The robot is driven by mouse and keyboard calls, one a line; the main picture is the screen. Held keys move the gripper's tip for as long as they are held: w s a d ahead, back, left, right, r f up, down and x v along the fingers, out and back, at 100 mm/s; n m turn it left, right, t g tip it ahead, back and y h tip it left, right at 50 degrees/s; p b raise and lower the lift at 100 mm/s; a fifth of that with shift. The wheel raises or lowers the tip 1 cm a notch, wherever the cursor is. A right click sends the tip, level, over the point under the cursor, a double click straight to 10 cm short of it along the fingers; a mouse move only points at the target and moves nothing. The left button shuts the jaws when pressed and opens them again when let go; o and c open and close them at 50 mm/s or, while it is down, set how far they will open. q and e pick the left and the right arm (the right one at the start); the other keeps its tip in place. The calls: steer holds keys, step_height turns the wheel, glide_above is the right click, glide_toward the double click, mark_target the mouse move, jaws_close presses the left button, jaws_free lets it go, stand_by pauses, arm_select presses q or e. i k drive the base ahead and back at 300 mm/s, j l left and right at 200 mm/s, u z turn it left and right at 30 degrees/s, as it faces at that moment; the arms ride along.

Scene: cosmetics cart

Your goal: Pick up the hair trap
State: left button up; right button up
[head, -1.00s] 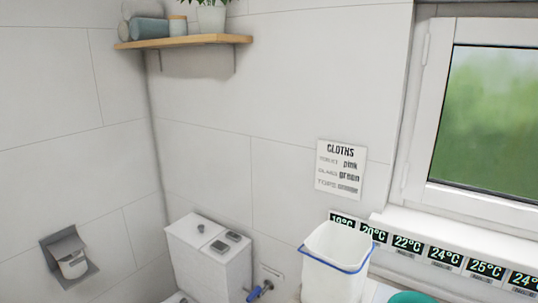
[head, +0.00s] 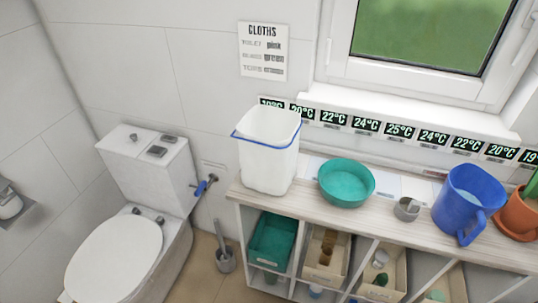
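I cannot clearly make out a hair trap in the head view. A small grey metal cup-like piece (head: 407,209) stands on the counter between the green bowl and the blue jug; I cannot tell whether it is the hair trap. Neither of my grippers is in view.
The wooden counter (head: 310,201) holds a white bin (head: 268,150), a green bowl (head: 346,183), a blue jug (head: 468,200) and a terracotta pot (head: 517,214). Below are cubbies with a teal box (head: 272,242). A toilet (head: 118,255) and toilet brush (head: 225,258) stand left.

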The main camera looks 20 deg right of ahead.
mark_target(410, 205)
steer(key=z, duration=1.65)
